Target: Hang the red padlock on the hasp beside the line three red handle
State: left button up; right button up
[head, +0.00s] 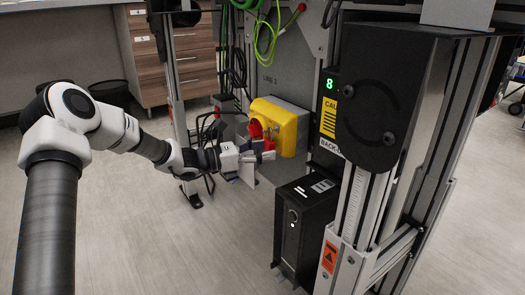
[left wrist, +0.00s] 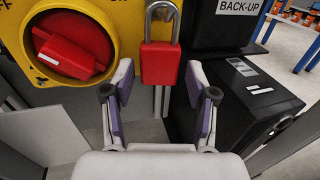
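The red padlock (left wrist: 160,63) with its grey shackle (left wrist: 163,12) is upright at the right edge of the yellow switch box (left wrist: 118,12) in the left wrist view. Whether the shackle passes through a hasp cannot be made out. The red handle (left wrist: 75,52) is on the yellow box, left of the padlock. My left gripper (left wrist: 160,88) is open, its fingers on either side of the padlock's lower body with gaps to both sides. In the head view, my left gripper (head: 264,153) is at the front of the yellow box (head: 288,130), partly hiding the padlock. My right gripper is not in view.
A grey panel marked LINE 3 (head: 270,62) stands behind the yellow box. A black back-up unit (head: 302,228) stands below right. Metal posts and a black housing (head: 385,95) are at the right. Green and black cables hang above left. The floor at the front is clear.

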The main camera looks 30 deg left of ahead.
pick_arm(q)
jog(key=shift+a, duration=0.1)
dwell(0.3)
jog(key=v, duration=0.7)
jog(key=shift+s, duration=0.2)
jog(key=shift+a, duration=0.1)
